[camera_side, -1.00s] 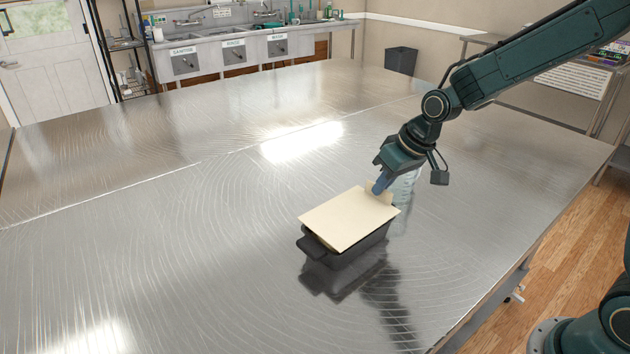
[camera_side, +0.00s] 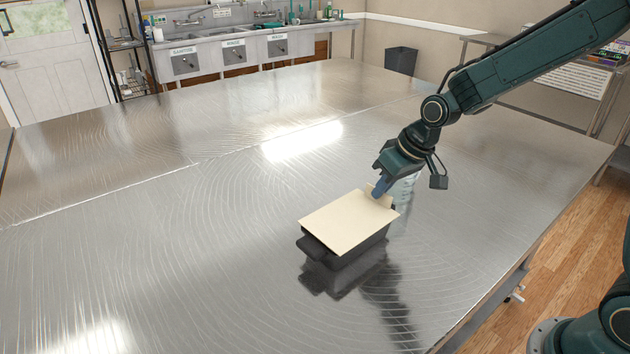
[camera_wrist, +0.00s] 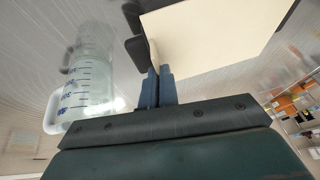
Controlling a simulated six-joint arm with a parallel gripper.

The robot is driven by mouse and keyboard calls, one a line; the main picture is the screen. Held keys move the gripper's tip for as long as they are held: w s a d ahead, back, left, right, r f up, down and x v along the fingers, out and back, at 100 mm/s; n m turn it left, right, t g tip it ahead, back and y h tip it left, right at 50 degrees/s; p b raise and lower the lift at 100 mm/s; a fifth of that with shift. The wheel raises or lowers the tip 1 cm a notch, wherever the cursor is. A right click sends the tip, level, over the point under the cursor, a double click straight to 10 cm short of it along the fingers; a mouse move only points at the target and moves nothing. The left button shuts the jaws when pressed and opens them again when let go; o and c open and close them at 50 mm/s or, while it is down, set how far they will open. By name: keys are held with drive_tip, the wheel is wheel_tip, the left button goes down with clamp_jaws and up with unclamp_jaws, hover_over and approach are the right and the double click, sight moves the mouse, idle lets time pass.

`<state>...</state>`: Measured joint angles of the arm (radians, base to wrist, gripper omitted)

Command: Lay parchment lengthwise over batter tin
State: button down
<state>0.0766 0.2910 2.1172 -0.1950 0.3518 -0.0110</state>
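The cream parchment sheet (camera_side: 348,221) lies nearly flat across the top of the dark batter tin (camera_side: 356,253). It covers most of the opening, so the inside is hidden. One tin handle (camera_side: 312,247) sticks out at the near left end, and the other shows in the wrist view (camera_wrist: 136,48). My gripper (camera_side: 379,189) is at the far right end of the tin, fingers pointing down. In the wrist view its blue fingers (camera_wrist: 159,88) are close together on an upturned edge of the parchment (camera_wrist: 215,32).
A clear measuring jug (camera_wrist: 92,80) with blue markings stands close beside my gripper; in the side view it is partly hidden behind it (camera_side: 404,190). The steel table (camera_side: 180,260) is otherwise clear. Its right edge drops to a wooden floor.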

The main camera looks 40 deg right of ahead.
drive_tip(key=shift+f, duration=0.3)
idle(0.7)
drive_tip(key=c, duration=1.6)
unclamp_jaws()
drive_tip(key=shift+r, duration=0.15)
drive_tip(key=shift+v, duration=6.8)
drive_tip(key=shift+s, duration=0.1)
drive_tip(key=shift+t+h, duration=0.6)
drive_tip(key=shift+h, duration=0.3)
drive_tip(key=s, duration=0.7)
drive_tip(key=s+r, duration=0.1)
drive_tip(key=s, duration=1.2)
drive_tip(key=shift+s+a+r, duration=0.3)
drive_tip(key=shift+s, duration=0.05)
